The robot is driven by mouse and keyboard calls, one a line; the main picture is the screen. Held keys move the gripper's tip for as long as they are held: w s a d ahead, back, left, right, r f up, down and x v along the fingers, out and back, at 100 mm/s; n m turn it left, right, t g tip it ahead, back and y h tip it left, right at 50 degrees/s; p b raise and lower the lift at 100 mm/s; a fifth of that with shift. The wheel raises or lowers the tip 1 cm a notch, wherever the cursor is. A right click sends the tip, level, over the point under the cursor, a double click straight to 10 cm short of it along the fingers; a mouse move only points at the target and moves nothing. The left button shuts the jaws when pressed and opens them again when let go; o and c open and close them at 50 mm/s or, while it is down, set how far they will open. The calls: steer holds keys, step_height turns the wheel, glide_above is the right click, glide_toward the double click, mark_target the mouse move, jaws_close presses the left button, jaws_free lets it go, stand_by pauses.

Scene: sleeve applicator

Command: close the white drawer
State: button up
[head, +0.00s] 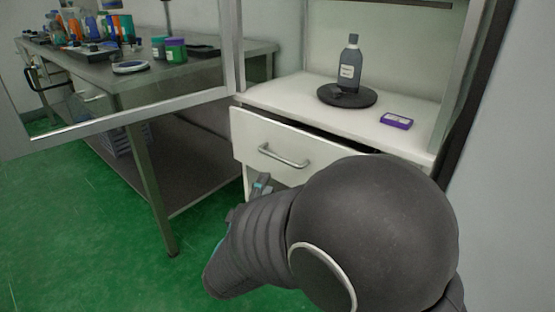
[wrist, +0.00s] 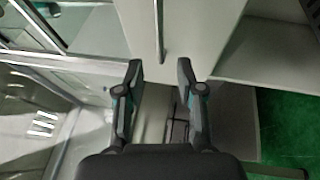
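The white drawer (head: 240,137) sits under a white countertop and is partly pulled out, with a dark gap showing behind its top edge. Its metal bar handle (head: 283,157) is on the front. My gripper (head: 262,183) shows only in part in the head view, low in front of the drawer and below the handle; my arm hides the rest. In the wrist view my gripper (wrist: 160,70) is open and empty. The drawer front (wrist: 196,30) and the handle (wrist: 159,32) lie beyond the fingertips there, with the handle in line with the gap between them.
A grey bottle (head: 350,66) stands on a black round plate (head: 365,97) on the countertop (head: 290,92), beside a purple box (head: 396,121). A framed glass door (head: 180,113) stands open at left, before a metal table (head: 215,58) with several bottles. Green floor is clear at lower left.

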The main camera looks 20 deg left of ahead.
mark_target(277, 158)
steer(key=w, duration=0.3)
steer(key=w+r, duration=0.1)
steer(key=w, duration=0.3)
steer(key=w+r, duration=0.1)
steer(key=w, duration=0.2)
steer(key=shift+w, duration=0.25)
jaws_close()
